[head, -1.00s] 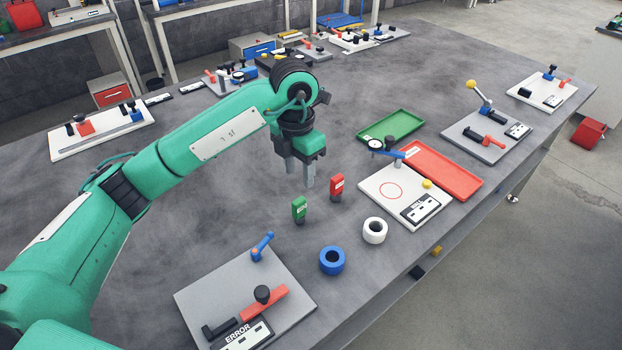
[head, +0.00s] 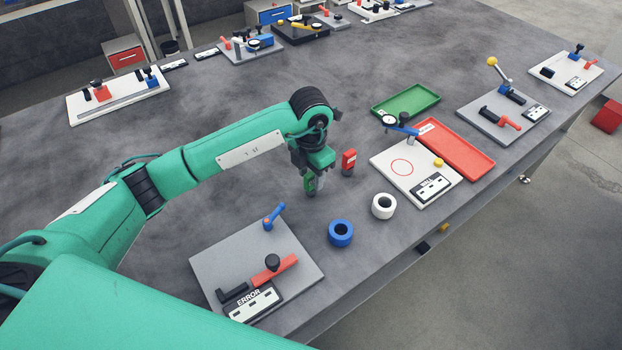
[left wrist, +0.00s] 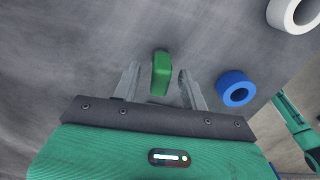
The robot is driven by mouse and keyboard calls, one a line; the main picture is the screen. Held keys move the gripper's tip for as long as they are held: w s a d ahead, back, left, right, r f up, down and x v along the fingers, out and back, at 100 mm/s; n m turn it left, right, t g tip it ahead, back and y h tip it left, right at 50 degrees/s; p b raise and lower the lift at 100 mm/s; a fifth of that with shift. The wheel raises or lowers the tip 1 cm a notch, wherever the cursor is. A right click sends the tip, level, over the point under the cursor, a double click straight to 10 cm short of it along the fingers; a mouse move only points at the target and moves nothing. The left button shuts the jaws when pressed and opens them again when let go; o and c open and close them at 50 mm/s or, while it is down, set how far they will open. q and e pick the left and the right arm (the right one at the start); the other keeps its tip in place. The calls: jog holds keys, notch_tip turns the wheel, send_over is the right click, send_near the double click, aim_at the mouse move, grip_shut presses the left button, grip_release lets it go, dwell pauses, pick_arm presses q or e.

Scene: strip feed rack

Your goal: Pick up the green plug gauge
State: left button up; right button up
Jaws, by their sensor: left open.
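The green plug gauge (head: 310,184) stands upright on the grey table. In the head view its upper part is partly covered by my left gripper (head: 311,180). In the left wrist view the green plug gauge (left wrist: 161,72) shows between and just beyond the two fingertips of my left gripper (left wrist: 158,76), with a gap on each side. My left gripper is open and holds nothing. I cannot tell whether a fingertip touches the gauge. My right gripper is not in view.
A red plug gauge (head: 348,162) stands close by on the right. A blue ring (head: 341,233) and a white ring (head: 383,206) lie in front. A grey fixture plate (head: 215,262) lies at front left. A green tray (head: 407,101) and a red tray (head: 462,152) lie at right.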

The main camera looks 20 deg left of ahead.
pick_arm(q)
jog(key=shift+f, duration=1.1)
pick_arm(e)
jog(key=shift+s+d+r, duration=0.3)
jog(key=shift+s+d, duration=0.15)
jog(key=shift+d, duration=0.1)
pick_arm(q)
grip_shut()
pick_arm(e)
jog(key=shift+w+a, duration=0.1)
